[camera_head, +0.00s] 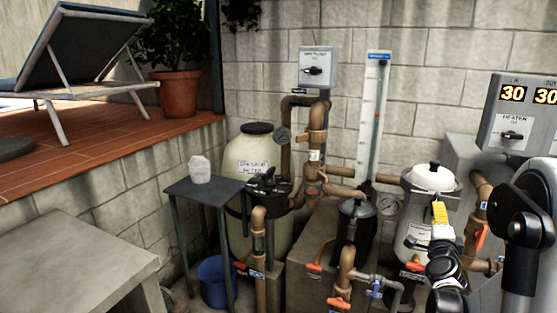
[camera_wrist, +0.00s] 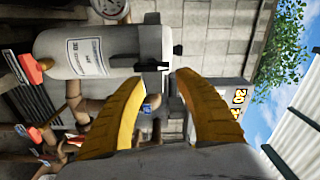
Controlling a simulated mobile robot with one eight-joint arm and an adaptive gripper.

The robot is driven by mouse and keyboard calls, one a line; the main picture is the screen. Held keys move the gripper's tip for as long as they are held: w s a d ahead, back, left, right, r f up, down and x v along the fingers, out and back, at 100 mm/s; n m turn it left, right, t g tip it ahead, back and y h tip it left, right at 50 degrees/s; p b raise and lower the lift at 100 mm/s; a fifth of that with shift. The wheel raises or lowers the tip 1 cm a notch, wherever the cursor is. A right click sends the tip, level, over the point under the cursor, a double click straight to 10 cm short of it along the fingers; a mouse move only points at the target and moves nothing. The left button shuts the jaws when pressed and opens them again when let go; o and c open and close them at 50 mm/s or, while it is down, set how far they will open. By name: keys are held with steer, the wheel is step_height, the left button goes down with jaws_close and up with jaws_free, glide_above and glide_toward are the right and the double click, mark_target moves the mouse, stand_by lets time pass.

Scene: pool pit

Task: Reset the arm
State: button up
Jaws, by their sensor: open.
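My gripper (camera_head: 440,213) is at the right in the head view, in front of a white pump housing (camera_head: 433,180) with a black knob on its lid. In the wrist view my gripper (camera_wrist: 153,85) shows as two yellow fingers spread apart with nothing between them. Beyond the fingertips in the wrist view is a white canister (camera_wrist: 85,52) with a label, seen sideways. My dark arm links show at the right edge of the head view.
A heater box (camera_head: 515,115) with lit digits stands at the right. Copper pipes with red valve handles (camera_head: 338,303) run through the middle. A small table (camera_head: 205,190) bears a pale container (camera_head: 200,169). A blue bucket (camera_head: 217,280) is beneath it. A concrete slab (camera_head: 70,260) is lower left.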

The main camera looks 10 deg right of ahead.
steer(key=s+a+r+m+g, duration=0.1)
steer(key=s+a+r+m, duration=0.2)
steer(key=m, duration=0.6)
steer(key=s+a+r+m+g+h, duration=0.1)
steer(key=s+a+r+m, duration=0.2)
steer(key=m, duration=0.5)
steer(key=s+a+r+m+g, duration=0.15)
steer(key=a+r+m, duration=0.25)
steer(key=m, duration=0.5)
steer(key=s+a+f+m+g+y, duration=0.2)
steer(key=s+a+f+m+y, duration=0.3)
steer(key=s+a+m, duration=0.5)
steer(key=s+a+f+m+g+y, duration=0.3)
steer(key=s+a+f+m+y, duration=0.2)
steer(key=a+m, duration=0.8)
steer(key=s+a+f, duration=0.2)
steer(key=s+a, duration=0.1)
steer(key=s, duration=0.1)
steer(key=shift+s+a+f+m+y, duration=0.15)
steer(key=shift+s+f+m+y, duration=0.15)
steer(key=shift+s+f, duration=0.1)
